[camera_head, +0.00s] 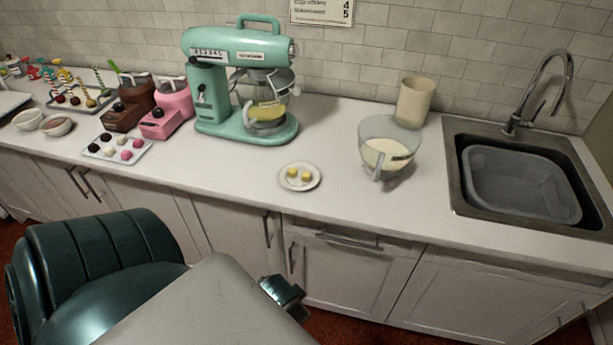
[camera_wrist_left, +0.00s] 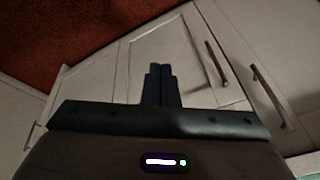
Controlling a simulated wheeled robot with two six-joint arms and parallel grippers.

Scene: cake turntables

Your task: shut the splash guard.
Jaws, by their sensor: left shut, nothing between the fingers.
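The mint-green stand mixer (camera_head: 240,50) stands at the back of the counter. Its splash guard (camera_head: 276,78), a clear and grey piece, sits under the mixer head above the bowl (camera_head: 267,112), which holds something yellow. The guard looks raised or tilted at its right side, but it is too small to tell exactly how far it is open. My left gripper (camera_wrist_left: 162,84) is shut and empty in the left wrist view, in front of the white cabinet doors, well away from the mixer. My right gripper is in neither view.
On the counter right of the mixer are a small plate (camera_head: 314,183) with two yellow cubes, a clear jug (camera_head: 368,128) of pale liquid and a cream canister (camera_head: 414,102). A sink (camera_head: 455,185) is at the right. Pink (camera_head: 172,100) and brown (camera_head: 132,105) stands are left of the mixer.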

